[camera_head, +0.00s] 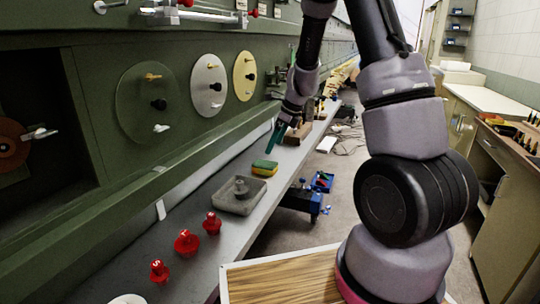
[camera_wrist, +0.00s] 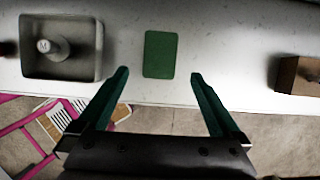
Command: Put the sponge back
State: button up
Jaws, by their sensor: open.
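The sponge (camera_head: 264,168), green on top with a yellow layer below, lies on the grey ledge just beyond the grey tray. In the wrist view the green sponge (camera_wrist: 160,54) lies flat on the pale ledge, a little beyond and between my open fingertips. My gripper (camera_wrist: 160,74) is open and empty, with teal fingers. In the head view my gripper (camera_head: 277,136) hangs over the ledge near the sponge, apart from it. The grey tray (camera_head: 223,203) holds a grey knobbed object; it also shows in the wrist view (camera_wrist: 98,50).
Several red knobbed pieces (camera_head: 187,242) stand on the ledge nearer than the tray. A brown block (camera_wrist: 302,76) sits right of the sponge in the wrist view. The green wall with round discs (camera_head: 209,86) rises behind the ledge.

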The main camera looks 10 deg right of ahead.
jog(key=s+r+n+t, duration=0.1)
jog(key=s+r+n, duration=0.35)
jog(key=r, duration=0.45)
jog(key=s+r+n, duration=0.4)
jog(key=s+r, duration=0.1)
jog(key=r, duration=0.3)
jog(key=s+d+r+n+t+h, duration=0.1)
jog(key=s+r+n, duration=0.3)
jog(key=s, duration=0.5)
jog(key=s+d+r+n+t, duration=0.1)
jog(key=s+r+n+t, duration=0.1)
jog(key=s+r+n, duration=0.3)
jog(key=s+n, duration=0.3)
jog(key=s, duration=0.1)
jog(key=shift+s+d+r+n+h, duration=0.15)
jog(key=shift+s+d+n+h, duration=0.05)
jog(key=shift+d+n+h, duration=0.2)
